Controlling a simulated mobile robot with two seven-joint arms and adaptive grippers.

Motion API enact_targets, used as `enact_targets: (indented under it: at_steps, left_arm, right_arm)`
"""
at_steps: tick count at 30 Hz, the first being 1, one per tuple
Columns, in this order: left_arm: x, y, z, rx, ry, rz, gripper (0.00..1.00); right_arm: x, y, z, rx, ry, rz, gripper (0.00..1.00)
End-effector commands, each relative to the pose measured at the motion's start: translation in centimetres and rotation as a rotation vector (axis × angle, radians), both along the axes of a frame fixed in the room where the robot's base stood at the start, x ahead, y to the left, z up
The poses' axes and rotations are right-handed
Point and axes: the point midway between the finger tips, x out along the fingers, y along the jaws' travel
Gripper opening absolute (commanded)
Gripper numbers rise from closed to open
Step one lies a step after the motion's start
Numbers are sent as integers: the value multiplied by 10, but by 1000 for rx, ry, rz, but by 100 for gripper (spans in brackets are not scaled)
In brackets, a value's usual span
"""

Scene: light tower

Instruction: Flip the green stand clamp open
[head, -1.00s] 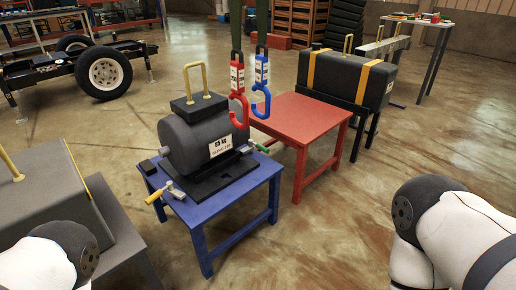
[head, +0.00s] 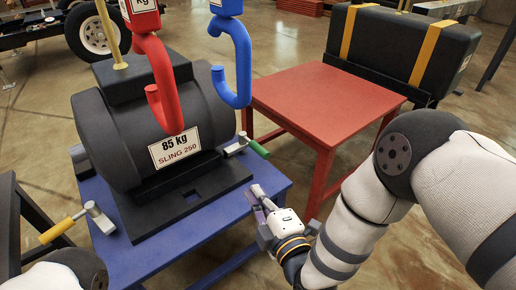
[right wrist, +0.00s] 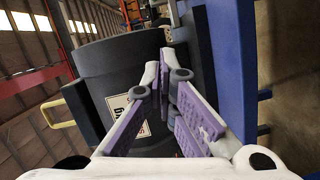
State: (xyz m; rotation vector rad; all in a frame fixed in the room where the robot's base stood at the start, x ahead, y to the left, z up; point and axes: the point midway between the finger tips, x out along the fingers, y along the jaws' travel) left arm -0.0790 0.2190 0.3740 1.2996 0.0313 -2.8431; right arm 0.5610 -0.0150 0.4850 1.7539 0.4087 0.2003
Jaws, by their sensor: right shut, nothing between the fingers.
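The green-handled stand clamp sits at the right corner of the black stand base, on the blue table (head: 205,238). Its green handle (head: 258,149) points to the lower right, over the table's edge. My right gripper (head: 257,194) is in front of and below the clamp in the head view, near the table's right edge. It is shut, empty and apart from the clamp. Its purple-padded fingers (right wrist: 165,78) also show in the right wrist view, where I cannot make out the clamp clearly. My left gripper is out of view.
A black 85 kg cylinder (head: 130,130) rests on the stand. A yellow-handled clamp (head: 62,226) is at the table's left. Red (head: 162,85) and blue (head: 240,65) hooks hang before the cylinder. A red table (head: 320,105) stands behind right.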

Motion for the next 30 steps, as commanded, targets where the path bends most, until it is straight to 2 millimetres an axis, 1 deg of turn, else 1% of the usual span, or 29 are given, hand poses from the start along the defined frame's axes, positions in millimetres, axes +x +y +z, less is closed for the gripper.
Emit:
enact_targets:
  at_steps: [1,4,13,16,20,29,30]
  left_arm:
    - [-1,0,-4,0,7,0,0]
    - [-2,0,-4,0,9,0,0]
    - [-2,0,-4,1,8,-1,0]
    - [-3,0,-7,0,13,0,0]
    - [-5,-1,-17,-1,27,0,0]
    - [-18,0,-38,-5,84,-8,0]
    - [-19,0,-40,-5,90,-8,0]
  right_arm:
    - [3,2,-1,-7,-20,3,0]
    - [6,4,4,-16,-48,3,0]
    - [7,4,6,-17,-50,2,0]
    - [14,7,4,-16,-50,1,0]
    - [36,15,-1,-16,-49,0,0]
    - [97,40,-6,-15,-46,-1,0]
    - [104,39,-6,-16,-45,-2,0]
